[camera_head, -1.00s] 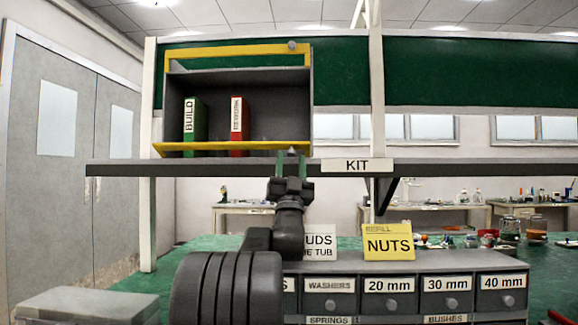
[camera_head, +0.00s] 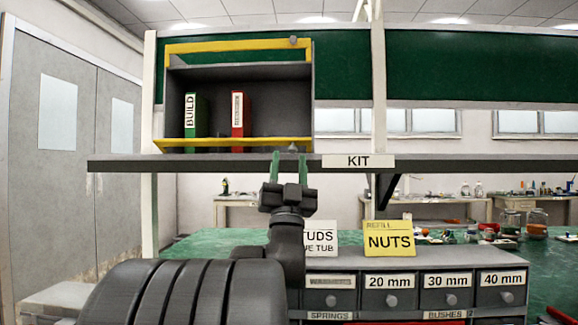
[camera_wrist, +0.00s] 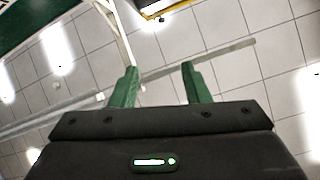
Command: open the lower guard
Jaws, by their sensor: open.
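The lower guard (camera_head: 225,143) is a yellow bar across the bottom front of the grey open cabinet on the shelf. A small grey knob (camera_head: 292,148) shows near its right end. My gripper (camera_head: 289,160) is open and empty, with its green fingers pointing up just below that knob. I cannot tell the gap in depth between them. In the wrist view, the open fingers (camera_wrist: 160,78) have nothing between them. A dark edge with yellow (camera_wrist: 160,13) shows beyond them at the top, only partly in view.
The upper yellow guard (camera_head: 238,48) spans the cabinet top, with a knob (camera_head: 293,41). A green binder (camera_head: 195,120) and a red binder (camera_head: 238,118) stand inside. The dark shelf (camera_head: 130,165) runs behind my fingers. Labelled drawers (camera_head: 390,290) and a NUTS sign (camera_head: 389,240) are below right.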

